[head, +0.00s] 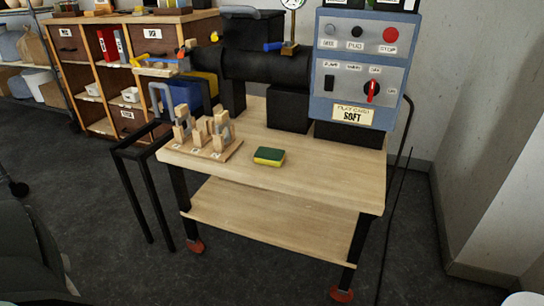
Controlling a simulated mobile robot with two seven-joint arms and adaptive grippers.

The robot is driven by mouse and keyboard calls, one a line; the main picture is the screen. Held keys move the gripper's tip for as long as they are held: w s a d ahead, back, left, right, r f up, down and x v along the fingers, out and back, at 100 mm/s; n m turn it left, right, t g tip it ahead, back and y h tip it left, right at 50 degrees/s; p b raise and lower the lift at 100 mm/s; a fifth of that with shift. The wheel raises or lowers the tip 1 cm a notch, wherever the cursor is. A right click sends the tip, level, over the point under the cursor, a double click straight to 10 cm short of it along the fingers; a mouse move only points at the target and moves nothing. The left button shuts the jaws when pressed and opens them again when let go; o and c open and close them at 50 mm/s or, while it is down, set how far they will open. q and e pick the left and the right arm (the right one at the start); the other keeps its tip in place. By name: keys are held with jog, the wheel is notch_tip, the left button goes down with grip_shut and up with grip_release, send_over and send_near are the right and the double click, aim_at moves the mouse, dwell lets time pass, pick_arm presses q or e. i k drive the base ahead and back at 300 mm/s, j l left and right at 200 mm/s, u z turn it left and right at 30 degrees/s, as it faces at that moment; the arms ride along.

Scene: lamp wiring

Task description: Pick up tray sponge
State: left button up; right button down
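A sponge (269,156), yellow with a dark green layer, lies flat on the light wooden top of the workbench (310,182), near the middle of its front part. Nothing touches it or covers it. Neither of my grippers shows in the head view.
A wooden board (210,151) with upright blocks and grey clamp-like pieces stands left of the sponge. A blue control box (358,68) and a black cylindrical machine (265,66) stand behind. A black metal frame (135,155) is at the bench's left. The bench top right of the sponge is clear.

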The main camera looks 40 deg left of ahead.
aim_at(272, 158)
jog(key=u, duration=1.3)
jog(key=j, duration=0.4)
jog(key=i+z, duration=0.05)
